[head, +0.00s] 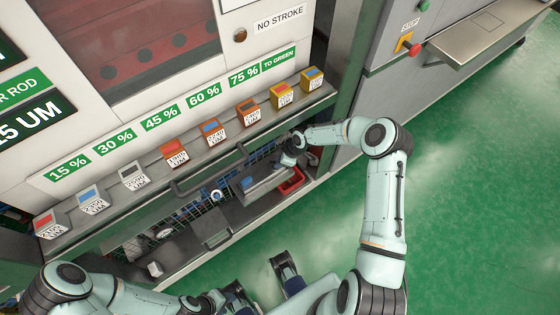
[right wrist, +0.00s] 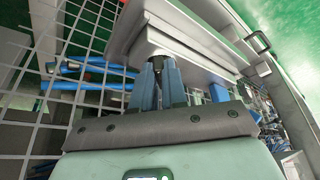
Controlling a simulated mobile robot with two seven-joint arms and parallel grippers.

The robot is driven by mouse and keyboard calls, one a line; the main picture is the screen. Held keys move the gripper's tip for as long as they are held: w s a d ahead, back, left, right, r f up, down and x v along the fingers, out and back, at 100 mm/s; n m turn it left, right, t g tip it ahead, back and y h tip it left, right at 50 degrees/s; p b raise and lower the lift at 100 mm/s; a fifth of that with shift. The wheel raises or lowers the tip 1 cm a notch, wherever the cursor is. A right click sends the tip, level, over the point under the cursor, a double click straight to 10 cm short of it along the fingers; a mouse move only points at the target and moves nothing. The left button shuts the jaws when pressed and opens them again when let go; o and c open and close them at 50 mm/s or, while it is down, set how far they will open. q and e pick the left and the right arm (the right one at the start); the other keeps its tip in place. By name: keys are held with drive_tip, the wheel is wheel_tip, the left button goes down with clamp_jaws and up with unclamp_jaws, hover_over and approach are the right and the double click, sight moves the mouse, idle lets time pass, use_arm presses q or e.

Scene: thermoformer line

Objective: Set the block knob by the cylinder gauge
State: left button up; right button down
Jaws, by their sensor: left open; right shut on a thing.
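My right gripper (right wrist: 160,88) is shut on a small dark knob (right wrist: 180,68) beside a grey slab-like block (right wrist: 185,42); the fingers hide most of the knob. In the head view my right gripper (head: 287,160) reaches down at the grey block (head: 265,182) in the open bay under the sample shelf. My left gripper (head: 238,297) is open and empty, low at the bottom edge, away from the machine. A small white-and-blue round piece (head: 217,195) lies in the bay; I cannot tell whether it is the cylinder gauge.
A shelf (head: 190,165) holds a row of labelled sample blocks, under green percent labels. A red tray (head: 291,181) is right of the grey block. Wire mesh (right wrist: 50,90) and blue rods (right wrist: 95,78) are left of my right fingers. The green floor at right is clear.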

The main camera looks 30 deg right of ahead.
drive_tip(key=c, duration=1.2)
unclamp_jaws()
drive_tip(key=shift+o, duration=0.2)
drive_tip(key=s+d+r, duration=0.1)
drive_tip(key=d+r, duration=0.1)
drive_tip(key=r, duration=0.1)
drive_tip(key=shift+s+d, duration=0.1)
drive_tip(key=shift+s, duration=0.25)
drive_tip(key=s+d+p, duration=0.1)
drive_tip(key=s+d, duration=0.6)
drive_tip(key=shift+d, duration=0.4)
drive_tip(key=shift+f, duration=0.1)
